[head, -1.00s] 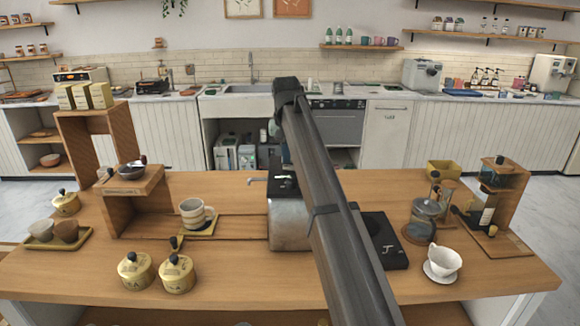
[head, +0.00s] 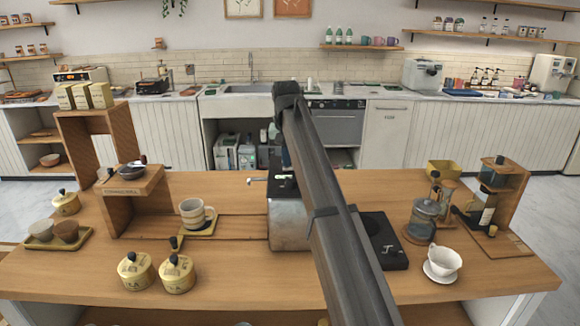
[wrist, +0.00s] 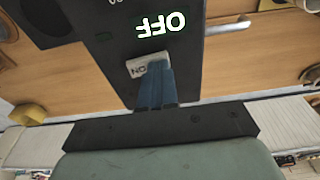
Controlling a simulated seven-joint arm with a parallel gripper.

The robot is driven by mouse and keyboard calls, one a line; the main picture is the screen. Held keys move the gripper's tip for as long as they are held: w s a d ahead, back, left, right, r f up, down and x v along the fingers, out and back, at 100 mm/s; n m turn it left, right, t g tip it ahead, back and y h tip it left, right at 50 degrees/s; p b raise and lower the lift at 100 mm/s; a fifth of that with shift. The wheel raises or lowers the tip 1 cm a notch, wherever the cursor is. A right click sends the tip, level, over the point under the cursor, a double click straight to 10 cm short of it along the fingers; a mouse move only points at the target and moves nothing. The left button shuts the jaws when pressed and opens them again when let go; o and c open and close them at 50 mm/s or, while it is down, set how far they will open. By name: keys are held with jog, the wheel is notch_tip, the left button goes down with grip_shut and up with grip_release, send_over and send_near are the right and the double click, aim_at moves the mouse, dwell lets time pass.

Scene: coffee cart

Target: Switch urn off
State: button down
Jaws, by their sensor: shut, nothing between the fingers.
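The urn is a squat steel box (head: 288,224) with a black top and a tap on its left, on the wooden counter. In the wrist view its dark top panel (wrist: 115,45) fills the upper middle. The word OFF (wrist: 162,24) glows on it, upside down. A pale rocker switch (wrist: 148,62) marked ON sits beside that word. My gripper (wrist: 155,78) is shut and empty, its blue fingertips at the switch and seeming to touch it. They cover part of the switch. In the head view my arm hides most of the gripper and part of the urn.
A striped mug (head: 193,213) on a small coaster stands left of the urn. A black scale (head: 383,242) lies to its right, partly behind my arm. Yellow canisters (head: 135,272) stand at the front left. A glass press (head: 424,220) and white dripper (head: 442,263) are further right.

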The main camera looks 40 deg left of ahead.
jog(key=shift+r, duration=0.15)
notch_tip(320, 180, up, 7)
dwell(0.9)
dwell(0.4)
